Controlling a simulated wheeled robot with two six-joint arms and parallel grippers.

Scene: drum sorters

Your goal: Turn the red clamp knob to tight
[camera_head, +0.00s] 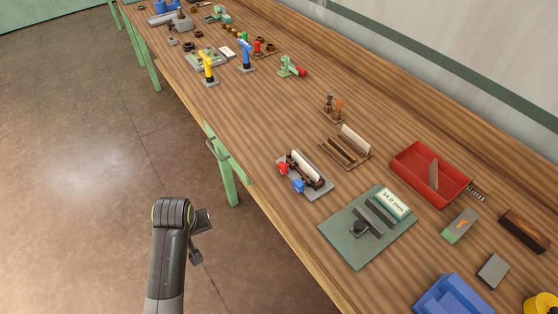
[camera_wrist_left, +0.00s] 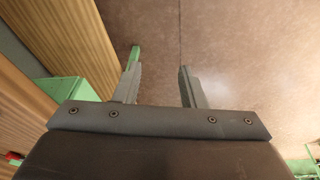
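A red knob (camera_head: 282,168) sits at the left end of a small grey fixture (camera_head: 318,190) on the wooden bench. A blue knob (camera_head: 298,186) is beside it, and a pale cylinder (camera_head: 305,168) lies in dark holders behind them. The knob's exact angle is too small to read. My left gripper (camera_head: 196,256) is over the floor in front of the bench, left of and apart from the fixture. In the left wrist view the left gripper (camera_wrist_left: 160,65) has its two fingers apart with nothing between them. My right gripper is not in view.
A green plate with a readout (camera_head: 345,250), a red tray (camera_head: 407,178) and a blue bin (camera_head: 428,300) stand to the right. A wooden rack (camera_head: 340,152) is behind the fixture. A green device with a red part (camera_head: 290,68) stands farther back. Floor before the bench is clear.

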